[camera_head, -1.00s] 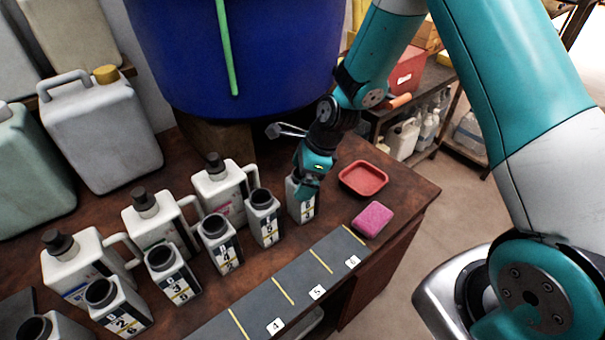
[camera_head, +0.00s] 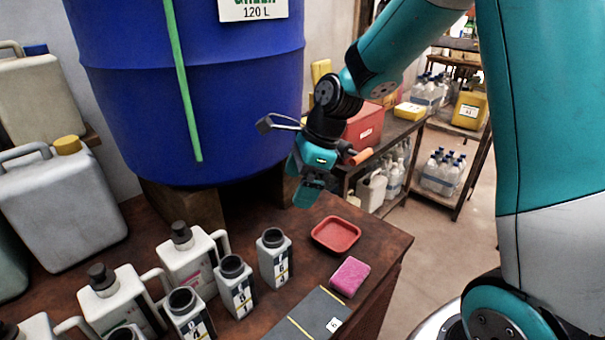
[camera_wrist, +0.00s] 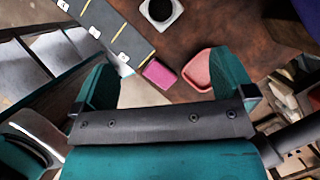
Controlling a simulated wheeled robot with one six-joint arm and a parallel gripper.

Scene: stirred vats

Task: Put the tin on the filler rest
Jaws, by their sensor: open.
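Several pale square tins with open black necks and dark labels stand in a row on the brown bench. The rightmost tin (camera_head: 274,258) is upright; a tin's black rim also shows at the top of the wrist view (camera_wrist: 161,10). My gripper (camera_head: 308,193) is open and empty, raised above the bench behind and to the right of that tin, apart from it. Its two spread fingers show in the wrist view (camera_wrist: 166,78). A grey strip (camera_head: 312,312) with yellow lines and number tags lies along the bench front. I cannot tell which thing is the filler rest.
A red tray (camera_head: 336,235) and a pink sponge (camera_head: 350,276) lie right of the tins. Capped white jugs (camera_head: 190,260) stand behind the tins. A large blue vat (camera_head: 245,110) on wooden blocks stands behind. Shelves with bottles are at the right.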

